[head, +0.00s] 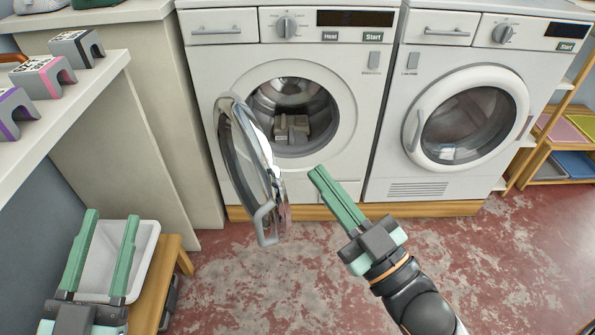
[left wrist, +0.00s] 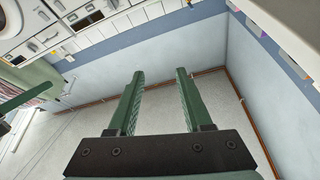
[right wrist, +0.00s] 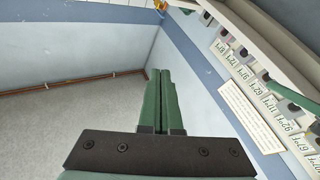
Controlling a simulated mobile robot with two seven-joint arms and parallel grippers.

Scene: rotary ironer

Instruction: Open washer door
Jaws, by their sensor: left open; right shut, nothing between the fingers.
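Two white front-loading machines stand side by side in the head view. The left machine (head: 212,70) has its round glass door (head: 246,150) swung wide open to the left, with a grey handle (head: 264,222) on its free edge. My left gripper (head: 111,216) is open and empty, far left of the door.
A white bin (head: 148,240) stands on a low wooden bench (head: 165,265) behind my left gripper. A counter (head: 110,75) with several grey arched blocks is at the left. A wooden rack (head: 540,150) with coloured trays is at the right. The red floor (head: 330,290) ahead is clear.

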